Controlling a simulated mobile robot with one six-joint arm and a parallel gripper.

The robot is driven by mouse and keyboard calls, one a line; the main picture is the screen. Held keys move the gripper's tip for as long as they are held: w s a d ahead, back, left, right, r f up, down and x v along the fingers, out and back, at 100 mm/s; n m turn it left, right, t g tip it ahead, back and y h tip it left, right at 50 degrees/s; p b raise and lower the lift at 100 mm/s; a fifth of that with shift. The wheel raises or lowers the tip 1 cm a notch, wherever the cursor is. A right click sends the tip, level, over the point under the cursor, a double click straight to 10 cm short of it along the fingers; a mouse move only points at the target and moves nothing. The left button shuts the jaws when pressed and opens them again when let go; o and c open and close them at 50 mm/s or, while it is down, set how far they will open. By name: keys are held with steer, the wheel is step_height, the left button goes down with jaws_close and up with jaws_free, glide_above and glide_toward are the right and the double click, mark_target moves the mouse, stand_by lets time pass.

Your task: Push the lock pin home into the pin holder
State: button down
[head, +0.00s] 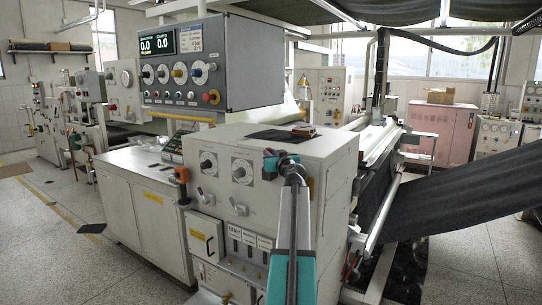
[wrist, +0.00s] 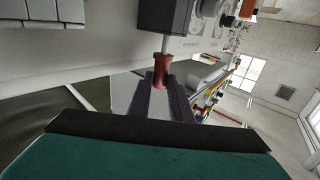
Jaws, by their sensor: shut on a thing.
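In the wrist view the lock pin shows as a red spool-shaped handle (wrist: 161,66) with a thin metal shaft. My gripper (wrist: 161,84) is shut on the lower part of this handle, one dark finger on each side. The shaft runs straight from the handle to a dark grey block, seemingly the pin holder (wrist: 165,17). A length of bare shaft shows between handle and block. How deep the tip sits is hidden. In the head view my gripper (head: 269,165) is in front of the grey machine cabinet, and the pin is too small to make out clearly.
The grey cabinet (head: 240,165) carries dials and knobs close to my gripper. An orange-handled lever (head: 182,175) stands to its left. A control box (head: 212,62) hangs above. Dark sheet material (head: 460,205) runs off to the right.

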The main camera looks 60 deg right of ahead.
steer(key=shift+f+b, duration=1.4)
steer(key=shift+b, duration=0.2)
stand_by(0.3)
steer(key=c, duration=1.5)
jaws_free()
steer(key=shift+c, duration=0.2)
steer(key=shift+a, duration=0.1)
steer(key=b+v, duration=0.2)
steer(key=v, duration=1.1)
steer(key=shift+s+a, duration=0.2)
steer(key=shift+s, duration=0.1)
